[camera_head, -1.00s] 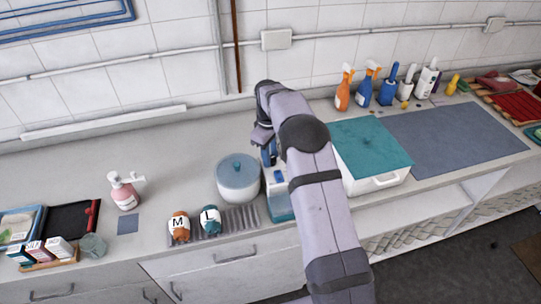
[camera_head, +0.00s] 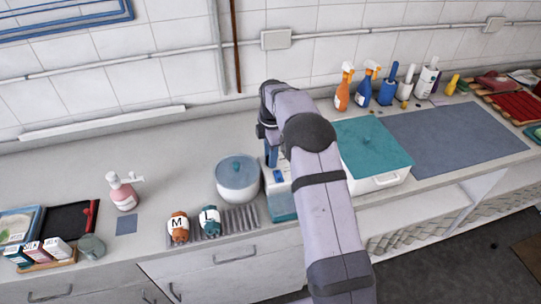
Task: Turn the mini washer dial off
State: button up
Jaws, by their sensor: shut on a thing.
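A small white and blue-teal appliance (camera_head: 281,204), which I take for the mini washer, stands on the counter, partly behind my arm. A small blue part shows on its top. My gripper (camera_head: 271,157) points down at the back of this appliance and is shut at its top, seemingly on the dial. The wrist and forearm cover much of the contact, so the dial itself and its setting cannot be made out.
A white pot with a teal lid (camera_head: 238,178) stands close on the left. Bottles marked M (camera_head: 178,230) and L (camera_head: 210,222) lie on a grey rack in front. A white box with a teal lid (camera_head: 371,146) is on the right.

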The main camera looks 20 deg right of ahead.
jog(key=shift+r+n, duration=0.1)
jog(key=shift+n, duration=0.7)
jog(key=o, duration=0.8)
jog(key=shift+c, duration=0.2)
jog(key=r+b, duration=0.2)
jog(key=r, duration=0.5)
jog(key=shift+s+b, duration=0.2)
jog(key=shift+b, duration=0.15)
jog(key=shift+r, duration=0.15)
jog(key=shift+s, duration=0.15)
